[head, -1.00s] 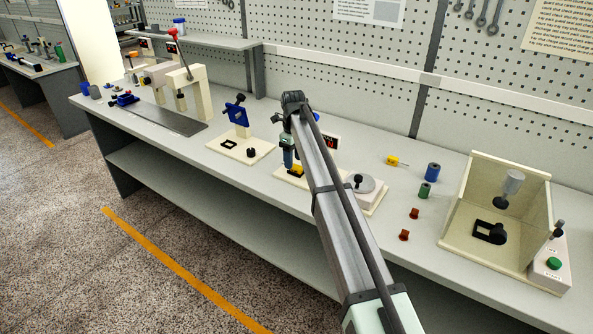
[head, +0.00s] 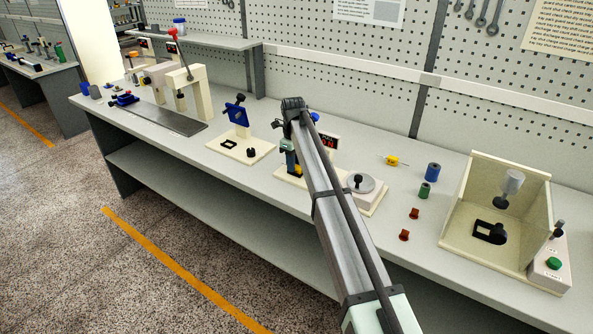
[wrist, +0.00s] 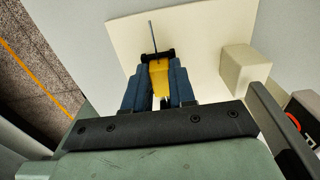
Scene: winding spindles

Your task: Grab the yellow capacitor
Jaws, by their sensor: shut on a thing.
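The yellow capacitor (wrist: 158,76) is between the two blue fingers of my gripper (wrist: 158,84) in the wrist view, with a thin grey lead pointing away from me. My gripper is shut on it. A black part (wrist: 171,53) sits at its far end, over a cream base plate (wrist: 125,40). In the head view my gripper (head: 291,163) is low over that plate, and a bit of yellow shows beside it, partly hidden by my arm. I cannot tell whether the capacitor touches the plate.
Another yellow part with wire leads (head: 391,160) lies on the bench, left of a blue spool (head: 433,172) and a green spool (head: 424,190). A cream fixture with a blue head (head: 238,112) stands left of my gripper. A white open box (head: 510,190) stands at right.

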